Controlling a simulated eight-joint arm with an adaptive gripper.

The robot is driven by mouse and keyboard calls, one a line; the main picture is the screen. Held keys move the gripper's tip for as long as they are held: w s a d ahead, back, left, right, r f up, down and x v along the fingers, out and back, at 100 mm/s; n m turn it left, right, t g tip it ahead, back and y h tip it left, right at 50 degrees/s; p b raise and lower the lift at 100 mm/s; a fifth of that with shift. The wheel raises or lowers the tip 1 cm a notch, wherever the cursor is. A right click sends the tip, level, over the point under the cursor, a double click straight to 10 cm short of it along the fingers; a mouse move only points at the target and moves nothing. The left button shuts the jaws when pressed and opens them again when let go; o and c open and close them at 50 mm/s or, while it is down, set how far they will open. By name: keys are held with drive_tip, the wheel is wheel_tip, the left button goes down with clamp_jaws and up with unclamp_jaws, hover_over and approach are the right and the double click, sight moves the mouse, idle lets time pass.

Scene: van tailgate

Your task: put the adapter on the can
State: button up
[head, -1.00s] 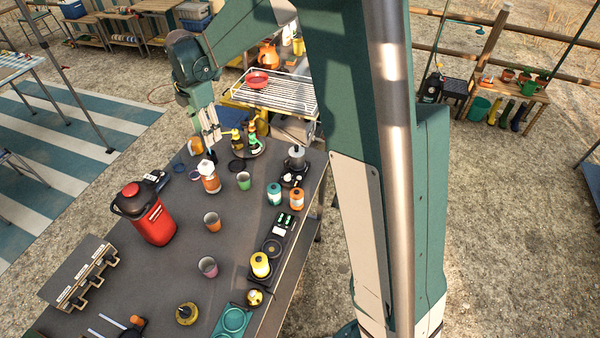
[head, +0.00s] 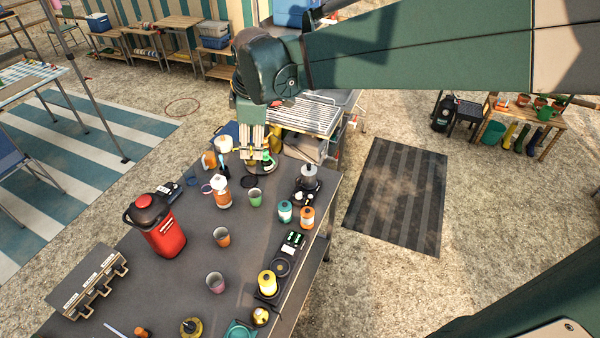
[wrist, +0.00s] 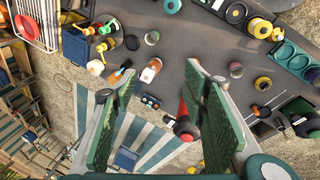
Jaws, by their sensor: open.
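My gripper (head: 254,154) is open, over the far end of the dark table. In the wrist view its green-padded fingers (wrist: 158,75) stand wide apart with nothing held between them. A yellow can (head: 267,283) stands in a black tray at the table's right edge; it also shows in the wrist view (wrist: 262,28). A teal can (head: 285,211) and an orange can (head: 307,216) stand farther back. I cannot tell surely which piece is the adapter; a small brass-coloured round piece (head: 260,316) sits near the yellow can, and a yellow-and-black one (head: 190,327) at the near edge.
A red jug (head: 165,237) and several cups, among them a green one (head: 255,197), stand on the table (head: 190,280). A white-and-orange bottle (head: 221,191) and a moka pot (head: 309,177) stand near my gripper. A wire rack (head: 305,115) lies beyond.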

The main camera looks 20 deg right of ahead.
drive_tip(key=s+d+m+t, duration=0.2)
drive_tip(key=s+d+m, duration=0.2)
drive_tip(key=s+m, duration=0.3)
drive_tip(key=s+d+f+m+t, duration=0.1)
drive_tip(key=s+d+m, duration=0.3)
drive_tip(key=s, duration=1.2)
drive_tip(key=m, duration=0.2)
drive_tip(key=shift+f+m+t, duration=0.2)
drive_tip(key=shift+m+t, duration=0.2)
drive_tip(key=shift+f, duration=0.1)
wheel_tip(320, 180, down, 11)
drive_tip(key=b, duration=1.1)
